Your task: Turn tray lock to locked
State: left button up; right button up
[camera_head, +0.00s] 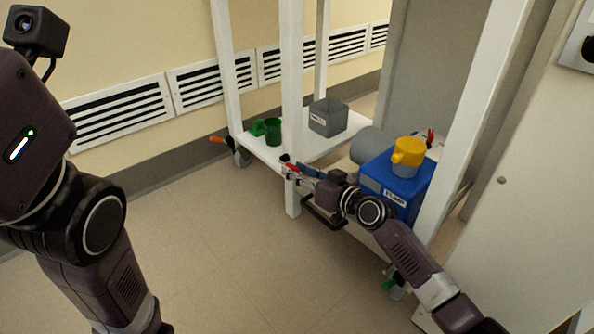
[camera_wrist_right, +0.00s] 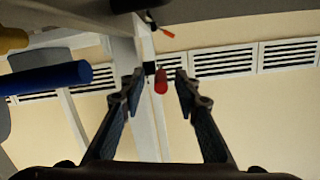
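A small red handle (camera_head: 289,166), which I take to be the tray lock, is by the white front post of the cart. In the right wrist view the red handle (camera_wrist_right: 161,81) points toward the camera, with a dark piece behind it at the post. My right gripper (camera_head: 301,171) reaches to it from the lower right. In the wrist view the fingers of my right gripper (camera_wrist_right: 159,88) are apart, one on each side of the red handle, with gaps to both. My left arm shows at the left, but its fingers are out of view.
White posts are close by. The floor at left is clear.

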aim_at(297, 168)
jog(key=shift+r, duration=0.15)
notch_tip(297, 168, up, 10)
jog(key=shift+f, duration=0.15)
dwell(0.3)
jog(key=shift+c, duration=0.7)
